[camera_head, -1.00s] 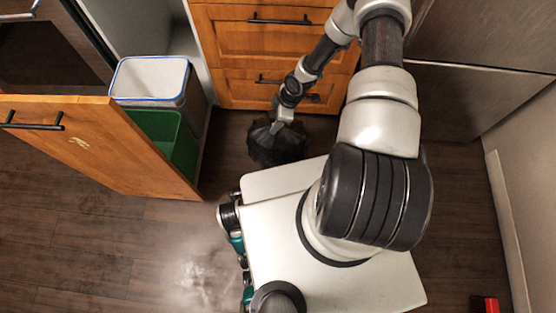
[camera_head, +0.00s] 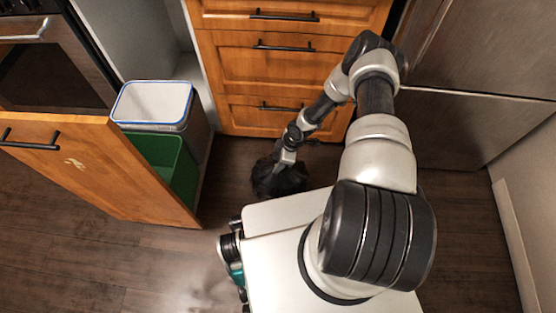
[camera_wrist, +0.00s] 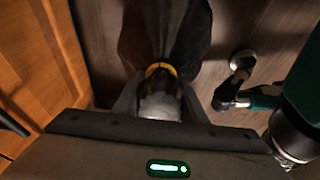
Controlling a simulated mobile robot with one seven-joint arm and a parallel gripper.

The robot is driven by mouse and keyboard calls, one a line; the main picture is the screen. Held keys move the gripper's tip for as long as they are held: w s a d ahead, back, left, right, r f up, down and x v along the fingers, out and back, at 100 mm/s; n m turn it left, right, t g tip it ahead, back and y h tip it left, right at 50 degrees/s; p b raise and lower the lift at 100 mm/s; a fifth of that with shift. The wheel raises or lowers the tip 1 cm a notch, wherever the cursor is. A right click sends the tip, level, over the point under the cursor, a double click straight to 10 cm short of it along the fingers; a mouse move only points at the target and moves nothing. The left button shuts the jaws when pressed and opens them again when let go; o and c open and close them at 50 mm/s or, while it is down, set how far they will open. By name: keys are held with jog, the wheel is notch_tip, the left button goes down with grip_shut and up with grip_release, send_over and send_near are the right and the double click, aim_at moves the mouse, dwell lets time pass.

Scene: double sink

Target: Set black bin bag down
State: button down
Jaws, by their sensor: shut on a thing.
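The black bin bag (camera_head: 279,182) hangs from or stands under my gripper (camera_head: 287,158), low down in front of the wooden drawers and just beyond my white base. My gripper is shut on the bag's gathered top. In the wrist view the dark bag (camera_wrist: 165,38) spreads out beyond the fingers (camera_wrist: 160,100), with a yellow band around its neck and a pale part between the fingers. I cannot tell whether the bag's underside touches the floor.
An open wooden pull-out front (camera_head: 100,165) stands at the left, with a white-lined bin (camera_head: 152,102) and a green bin (camera_head: 170,165) behind it. Wooden drawers (camera_head: 270,75) stand behind the bag, a steel appliance (camera_head: 470,120) at right. Dark floor (camera_head: 230,165) is clear left of the bag.

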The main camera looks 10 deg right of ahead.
jog(key=shift+w, duration=0.1)
jog(key=c, duration=1.1)
grip_release()
jog(key=shift+f, duration=0.1)
